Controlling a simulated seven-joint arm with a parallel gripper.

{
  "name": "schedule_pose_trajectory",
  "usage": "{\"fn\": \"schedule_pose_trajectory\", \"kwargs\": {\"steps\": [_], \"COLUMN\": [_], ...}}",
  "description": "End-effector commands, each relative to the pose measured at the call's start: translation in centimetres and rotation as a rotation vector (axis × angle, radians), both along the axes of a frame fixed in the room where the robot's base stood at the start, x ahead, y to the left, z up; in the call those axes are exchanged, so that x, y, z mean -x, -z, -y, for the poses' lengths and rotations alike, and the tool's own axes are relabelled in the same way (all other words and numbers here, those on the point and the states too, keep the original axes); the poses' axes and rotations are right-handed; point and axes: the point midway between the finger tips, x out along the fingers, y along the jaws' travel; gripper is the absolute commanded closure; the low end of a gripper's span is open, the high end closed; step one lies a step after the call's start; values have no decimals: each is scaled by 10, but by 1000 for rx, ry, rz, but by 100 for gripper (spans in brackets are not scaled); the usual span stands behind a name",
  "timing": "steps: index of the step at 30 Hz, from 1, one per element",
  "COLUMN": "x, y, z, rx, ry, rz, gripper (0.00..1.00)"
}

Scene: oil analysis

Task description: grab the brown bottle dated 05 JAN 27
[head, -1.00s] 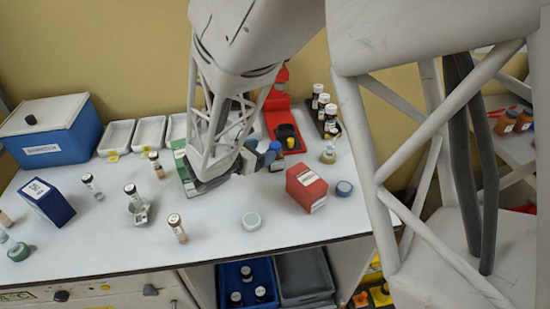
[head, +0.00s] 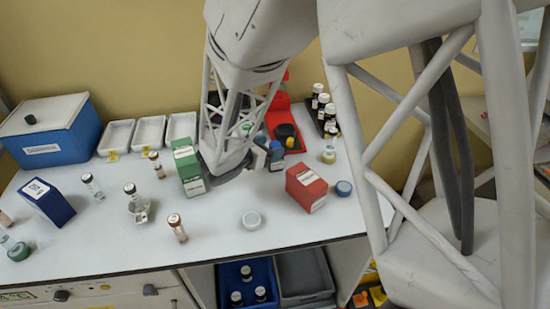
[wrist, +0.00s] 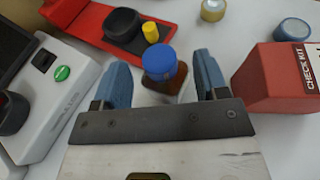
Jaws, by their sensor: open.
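My gripper (wrist: 161,70) is open, its two blue fingers apart. A brown bottle with a blue cap (wrist: 160,62) shows between the fingers in the wrist view, with a strip of brown body (wrist: 178,80) below the cap. I cannot tell whether the fingers touch it, and no date can be read. In the head view my gripper (head: 266,150) is low over the bench, partly hidden by my arm.
A red box (head: 306,188) stands close to the right of my gripper, a green box (head: 189,168) to its left. A red device (wrist: 118,25) is just beyond. A rack of dark bottles (head: 323,103) stands at the back right.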

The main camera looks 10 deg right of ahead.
Motion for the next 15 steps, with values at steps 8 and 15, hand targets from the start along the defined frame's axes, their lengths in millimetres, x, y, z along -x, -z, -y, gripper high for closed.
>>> {"fn": "schedule_pose_trajectory", "kwargs": {"steps": [8, 15], "x": [-13, -16], "y": [7, 8], "z": [19, 22], "rx": [1, 1], "ry": [1, -1], "rz": [0, 0], "gripper": [33, 33]}}
